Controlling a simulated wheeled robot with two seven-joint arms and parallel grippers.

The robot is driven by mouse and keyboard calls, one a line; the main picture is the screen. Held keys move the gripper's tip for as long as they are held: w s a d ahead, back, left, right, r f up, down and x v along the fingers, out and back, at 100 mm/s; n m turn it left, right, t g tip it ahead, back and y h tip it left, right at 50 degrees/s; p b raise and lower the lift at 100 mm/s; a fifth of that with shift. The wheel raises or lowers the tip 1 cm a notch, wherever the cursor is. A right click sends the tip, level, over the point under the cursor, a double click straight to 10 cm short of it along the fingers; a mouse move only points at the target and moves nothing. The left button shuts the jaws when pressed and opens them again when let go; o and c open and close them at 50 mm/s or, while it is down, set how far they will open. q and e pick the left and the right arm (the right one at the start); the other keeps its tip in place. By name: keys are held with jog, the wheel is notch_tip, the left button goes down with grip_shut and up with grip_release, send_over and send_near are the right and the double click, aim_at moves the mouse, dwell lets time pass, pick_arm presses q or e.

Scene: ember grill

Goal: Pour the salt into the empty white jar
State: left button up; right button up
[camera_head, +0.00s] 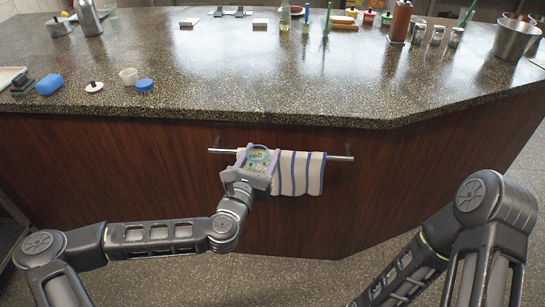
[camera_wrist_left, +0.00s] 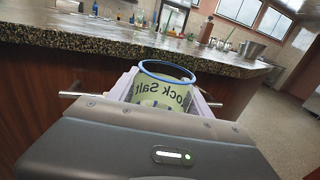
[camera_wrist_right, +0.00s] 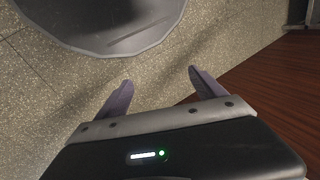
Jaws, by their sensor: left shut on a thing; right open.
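The salt jar (camera_wrist_left: 160,98) is clear with a blue rim and reads "Rock Salt" in the left wrist view. My left gripper (camera_head: 257,165) is shut on the salt jar, with a finger on either side. It holds the jar in front of the counter's wooden face, below the countertop. A small white jar (camera_head: 128,76) stands at the left of the countertop, away from the gripper. A white lid with a dark knob (camera_head: 94,86) and a blue lid (camera_head: 144,85) lie near it. My right gripper (camera_wrist_right: 160,85) is open and empty above the floor.
A striped towel (camera_head: 300,173) hangs on a rail (camera_head: 340,157) right behind the left gripper. A blue block (camera_head: 49,84) lies left of the white jar. Shakers (camera_head: 437,36) and a metal bucket (camera_head: 513,40) stand at the right. The countertop's middle (camera_head: 250,70) is clear.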

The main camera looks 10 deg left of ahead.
pick_arm(q)
jog(key=a+f+n+y, duration=0.1)
jog(key=a+n+y, duration=0.1)
jog(key=a, duration=0.8)
jog(key=shift+w+y+p, duration=0.15)
jog(key=shift+y+p, duration=0.15)
jog(key=shift+y, duration=0.4)
jog(key=shift+f, duration=0.1)
